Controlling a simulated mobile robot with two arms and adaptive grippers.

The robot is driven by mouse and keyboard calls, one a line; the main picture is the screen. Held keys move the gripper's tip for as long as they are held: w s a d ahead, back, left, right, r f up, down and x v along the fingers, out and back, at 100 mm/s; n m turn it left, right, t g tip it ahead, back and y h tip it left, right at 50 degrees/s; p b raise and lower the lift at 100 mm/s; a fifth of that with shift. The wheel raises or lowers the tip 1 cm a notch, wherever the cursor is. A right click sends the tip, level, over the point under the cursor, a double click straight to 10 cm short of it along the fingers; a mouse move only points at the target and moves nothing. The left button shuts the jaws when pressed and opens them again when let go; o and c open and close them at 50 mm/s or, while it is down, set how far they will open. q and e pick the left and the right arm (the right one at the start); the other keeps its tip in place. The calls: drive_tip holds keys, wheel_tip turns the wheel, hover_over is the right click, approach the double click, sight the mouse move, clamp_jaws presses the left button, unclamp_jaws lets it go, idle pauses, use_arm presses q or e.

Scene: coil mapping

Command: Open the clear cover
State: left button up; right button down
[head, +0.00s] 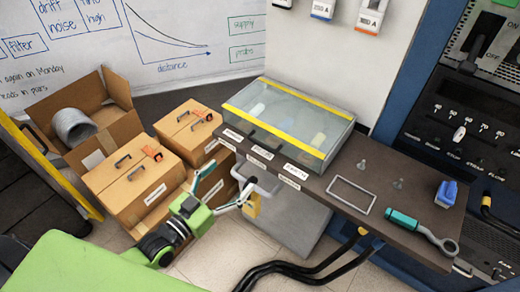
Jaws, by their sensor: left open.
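The clear cover (290,108) is a see-through lid with yellow-striped edges, on a box on the dark bench. It looks closed, and small items show dimly through it. A dark handle (264,130) shows along its front. My left gripper (230,175) is open and empty, in front of and below the bench's front edge. It is apart from the cover, to its lower left. My right gripper is out of view.
The bench (335,210) also holds a metal frame, a green-handled tool (405,220) and a blue item (446,193). Cardboard boxes (132,180) stand at left. A control panel (465,130) is at right. Black cables (310,270) run below. A yellow padlock (252,206) hangs near my gripper.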

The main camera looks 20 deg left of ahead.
sight(261, 144)
use_arm(q)
drive_tip(key=x, duration=0.4)
drive_tip(key=r+x, duration=0.1)
drive_tip(key=x, duration=0.3)
drive_tip(key=r+p+x, duration=0.1)
drive_tip(key=x, duration=0.3)
drive_tip(key=shift+d, duration=0.4)
drive_tip(key=shift+w+d+f, duration=0.1)
drive_tip(key=shift+w+d, duration=0.15)
drive_tip(key=shift+w, duration=0.6)
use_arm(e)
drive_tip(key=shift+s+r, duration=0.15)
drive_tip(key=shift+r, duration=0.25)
